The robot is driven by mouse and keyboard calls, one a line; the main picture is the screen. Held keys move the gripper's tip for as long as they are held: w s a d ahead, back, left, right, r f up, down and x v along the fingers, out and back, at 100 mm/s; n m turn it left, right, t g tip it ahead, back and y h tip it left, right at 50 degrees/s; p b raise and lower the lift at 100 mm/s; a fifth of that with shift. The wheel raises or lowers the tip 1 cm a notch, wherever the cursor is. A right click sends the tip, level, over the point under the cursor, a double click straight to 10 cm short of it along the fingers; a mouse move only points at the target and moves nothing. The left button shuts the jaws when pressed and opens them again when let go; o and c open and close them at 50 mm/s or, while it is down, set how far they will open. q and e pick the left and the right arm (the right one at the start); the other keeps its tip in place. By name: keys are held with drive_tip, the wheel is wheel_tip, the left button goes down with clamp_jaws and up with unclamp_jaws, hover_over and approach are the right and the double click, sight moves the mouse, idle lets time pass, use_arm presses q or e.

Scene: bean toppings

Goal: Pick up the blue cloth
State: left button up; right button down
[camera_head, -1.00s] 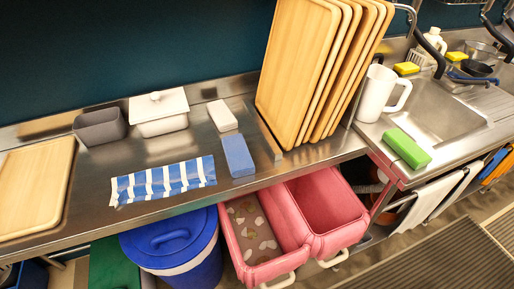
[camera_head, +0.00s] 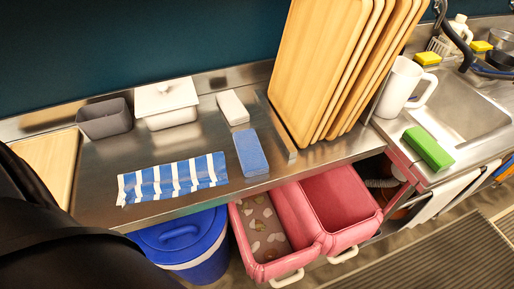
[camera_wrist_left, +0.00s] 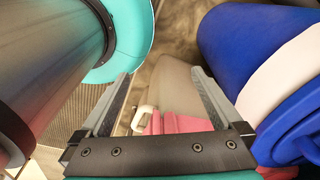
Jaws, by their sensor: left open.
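A blue-and-white striped cloth (camera_head: 172,180) lies flat on the steel counter (camera_head: 100,206), near its front edge, in the head view. A blue block (camera_head: 250,152) lies just to the right of the cloth. My left gripper (camera_wrist_left: 160,76) shows in the left wrist view with its two fingers spread and nothing between them. It is beside the blue bin, and the cloth does not show in that view. In the head view, my dark arm covers the lower left, and the gripper itself is not visible. My right gripper is not in view.
A grey container (camera_head: 104,121), a white lidded dish (camera_head: 166,103) and a white block (camera_head: 233,108) stand behind the cloth. Wooden trays (camera_head: 318,62) stand upright at right. Below are a blue bin (camera_head: 190,247) and pink tubs (camera_head: 292,246). A wooden board (camera_head: 52,160) lies at left.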

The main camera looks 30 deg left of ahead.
use_arm(q)
drive_tip(key=w+d+r+t+p, duration=0.1)
drive_tip(key=w+r+p, duration=0.1)
drive_tip(key=w+r, duration=0.65)
drive_tip(key=w+d+r+p, duration=0.1)
drive_tip(key=w+r, duration=0.4)
drive_tip(key=r, duration=0.6)
wheel_tip(320, 180, up, 21)
drive_tip(key=t+p, duration=0.1)
drive_tip(key=p, duration=0.2)
drive_tip(key=n+g+y, duration=0.1)
drive_tip(key=n+g, duration=0.1)
drive_tip(key=n, duration=1)
approach(249, 148)
drive_tip(key=f, duration=0.1)
drive_tip(key=f+b, duration=0.2)
drive_tip(key=shift+w+f, duration=0.1)
drive_tip(key=shift+w, duration=0.15)
drive_tip(key=shift+w+a+f+b, duration=0.15)
drive_tip(key=shift+f+b, duration=0.1)
drive_tip(key=shift+f, duration=1.1)
drive_tip(key=shift+w+a+f+b, duration=0.1)
drive_tip(key=shift+a+f+b, duration=0.1)
drive_tip(key=shift+f, duration=1.1)
drive_tip(key=shift+s+m, duration=0.1)
drive_tip(key=shift+m, duration=0.2)
